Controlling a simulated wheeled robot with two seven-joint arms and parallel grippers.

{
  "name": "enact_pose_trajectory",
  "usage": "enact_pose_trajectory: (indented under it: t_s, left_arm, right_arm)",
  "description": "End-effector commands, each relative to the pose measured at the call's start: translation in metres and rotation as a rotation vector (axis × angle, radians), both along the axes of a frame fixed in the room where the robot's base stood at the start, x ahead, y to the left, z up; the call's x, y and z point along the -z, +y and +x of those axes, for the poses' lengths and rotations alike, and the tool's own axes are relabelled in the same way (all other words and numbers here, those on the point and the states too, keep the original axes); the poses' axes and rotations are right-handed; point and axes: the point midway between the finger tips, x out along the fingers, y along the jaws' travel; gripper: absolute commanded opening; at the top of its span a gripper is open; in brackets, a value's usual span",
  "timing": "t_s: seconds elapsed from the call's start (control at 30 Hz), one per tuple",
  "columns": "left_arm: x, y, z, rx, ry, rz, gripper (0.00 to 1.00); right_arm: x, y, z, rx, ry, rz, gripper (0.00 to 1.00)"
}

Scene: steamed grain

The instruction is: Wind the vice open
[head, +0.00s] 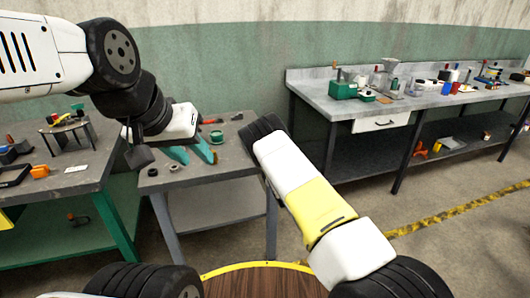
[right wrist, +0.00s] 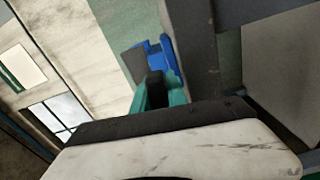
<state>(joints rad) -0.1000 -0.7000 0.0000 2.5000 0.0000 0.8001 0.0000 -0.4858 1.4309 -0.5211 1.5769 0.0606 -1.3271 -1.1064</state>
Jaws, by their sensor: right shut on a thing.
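My left gripper (head: 192,154) hangs over the small grey table in the head view. Its two teal fingers are apart with nothing seen between them. My right gripper (right wrist: 158,100) shows in the right wrist view, its teal fingers closed on a small dark piece (right wrist: 156,85). A blue and dark grey thing (right wrist: 160,55) lies just beyond these fingers. It may be part of the vice, but I cannot tell for sure. In the head view the right gripper is hidden beyond my right arm. No vice can be made out clearly there.
The small grey table (head: 235,165) carries a green ring (head: 217,136) and a dark ring (head: 178,167). A green-legged bench (head: 85,178) with several tools stands at left. A long grey bench (head: 325,92) with several items stands at right. Floor at right is clear.

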Motion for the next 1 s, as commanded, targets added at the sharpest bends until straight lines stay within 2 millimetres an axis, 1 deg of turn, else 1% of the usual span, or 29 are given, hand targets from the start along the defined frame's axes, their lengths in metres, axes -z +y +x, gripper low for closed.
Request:
enact_pose_trajectory:
  t_s: [0.1, 0.3, 0.8, 0.83, 0.87, 1.0]
  left_arm:
    - [0.0, 0.0, 0.0, 0.0, 0.0, 0.0, 0.36]
    - [0.0, 0.0, 0.0, 0.0, 0.0, 0.0, 0.36]
    - [0.0, 0.0, 0.0, 0.0, 0.0, 0.0, 0.36]
    - [0.0, 0.0, 0.0, 0.0, 0.0, 0.0, 0.36]
    - [0.0, 0.0, 0.0, 0.0, 0.0, 0.0, 0.36]
    - [0.0, 0.0, 0.0, 0.0, 0.0, 0.0, 0.36]
  right_arm:
    - [0.0023, -0.0003, -0.0011, -0.001, -0.012, -0.054, 0.0]
    - [0.0023, -0.0006, -0.0011, 0.0, -0.029, -0.105, 0.0]
    - [0.0025, -0.0006, -0.0012, 0.0, -0.035, -0.123, 0.0]
    - [0.0025, -0.0006, -0.0012, 0.0, -0.035, -0.123, 0.2]
    - [0.0025, -0.0006, -0.0012, 0.0, -0.035, -0.123, 0.26]
    - [0.0017, -0.0005, -0.0008, 0.001, -0.035, -0.122, 0.27]
